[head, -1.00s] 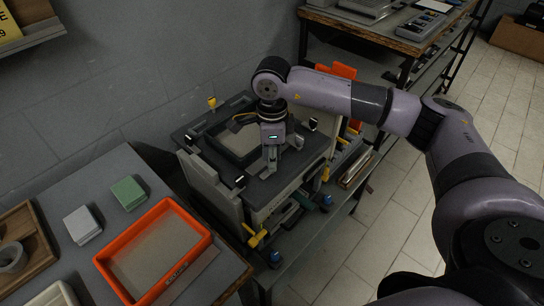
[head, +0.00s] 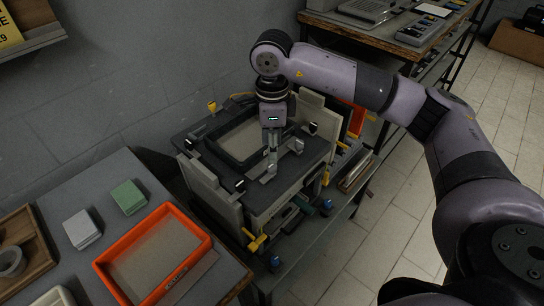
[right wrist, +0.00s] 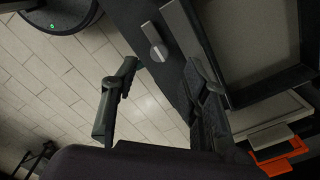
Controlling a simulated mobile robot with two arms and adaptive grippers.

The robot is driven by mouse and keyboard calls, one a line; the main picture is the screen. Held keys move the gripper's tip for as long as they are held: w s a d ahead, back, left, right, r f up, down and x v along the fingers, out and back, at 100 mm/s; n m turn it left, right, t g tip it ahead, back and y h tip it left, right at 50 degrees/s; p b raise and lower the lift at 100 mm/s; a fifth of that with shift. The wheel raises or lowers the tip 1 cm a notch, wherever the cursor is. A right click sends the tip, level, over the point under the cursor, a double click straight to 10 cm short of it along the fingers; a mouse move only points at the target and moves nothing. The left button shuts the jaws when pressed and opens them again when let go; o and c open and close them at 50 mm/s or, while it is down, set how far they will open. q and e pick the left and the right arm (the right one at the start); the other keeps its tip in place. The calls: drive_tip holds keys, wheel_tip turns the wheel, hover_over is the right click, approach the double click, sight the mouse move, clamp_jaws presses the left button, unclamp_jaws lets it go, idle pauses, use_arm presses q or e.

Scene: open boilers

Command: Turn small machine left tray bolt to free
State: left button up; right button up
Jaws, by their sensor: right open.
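The small machine (head: 262,208) stands in the middle of the head view, with a dark-framed tray (head: 213,146) on its dark top. In the right wrist view a round metal bolt with a raised bar (right wrist: 155,43) sits on a dark surface beside the tray frame (right wrist: 236,98). I cannot tell from the pictures whether it is the left tray bolt. My right gripper (right wrist: 160,75) is open and empty, its two fingers apart on either side below the bolt. In the head view my right gripper (head: 273,160) points down over the machine's front top. My left gripper is out of view.
An orange tray (head: 200,228), a green block (head: 128,195) and a grey block (head: 82,227) are on the left table. Yellow handles (head: 256,242) stick out at the machine's front. A workbench (head: 390,38) stands behind at right.

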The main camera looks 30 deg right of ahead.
sight(272, 165)
wheel_tip(272, 165, up, 6)
idle(0.7)
